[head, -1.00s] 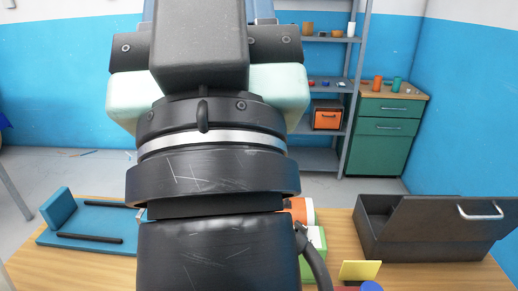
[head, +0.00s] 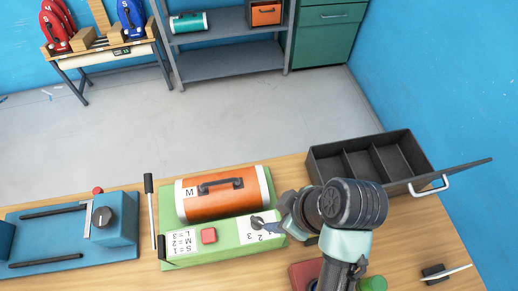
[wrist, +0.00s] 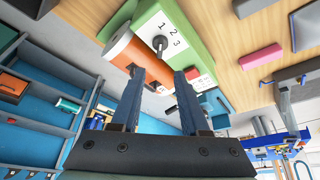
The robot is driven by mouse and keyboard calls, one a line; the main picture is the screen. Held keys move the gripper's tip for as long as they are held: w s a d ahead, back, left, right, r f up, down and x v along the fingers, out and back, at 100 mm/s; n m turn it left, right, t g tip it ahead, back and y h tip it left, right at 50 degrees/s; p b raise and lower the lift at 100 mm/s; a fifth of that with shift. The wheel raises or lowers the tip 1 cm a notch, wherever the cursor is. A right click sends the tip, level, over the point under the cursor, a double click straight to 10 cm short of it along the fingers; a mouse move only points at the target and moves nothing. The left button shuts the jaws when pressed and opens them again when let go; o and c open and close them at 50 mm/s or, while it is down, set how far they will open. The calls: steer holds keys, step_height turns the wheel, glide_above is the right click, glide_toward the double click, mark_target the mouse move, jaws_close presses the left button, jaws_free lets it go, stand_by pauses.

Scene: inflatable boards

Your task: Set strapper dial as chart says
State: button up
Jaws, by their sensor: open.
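The green strapper (head: 225,240) lies on the wooden table. A white chart (head: 182,244) on it reads S = 1, M = 2, L = 3. Beside it is a red button (head: 208,236). At the strapper's right end, the dial sits by a white plate (wrist: 170,30) numbered 1, 2, 3. The grey dial (wrist: 159,43) shows in the wrist view; its setting is unclear. An orange roll (head: 222,196) marked M lies along the strapper's back. My gripper (wrist: 160,74) is open, its fingertips close to the dial; contact cannot be told.
A blue device (head: 115,225) with a dark knob stands at the left. An open black box (head: 355,160) stands at the back right. A red block (head: 304,274) and a green round thing (head: 374,284) lie near my arm.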

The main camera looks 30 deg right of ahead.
mark_target(258, 221)
steer(key=p+x, duration=0.1)
steer(key=x, duration=1)
steer(key=shift+w+f, duration=0.1)
steer(key=shift+f, duration=0.2)
jaws_close()
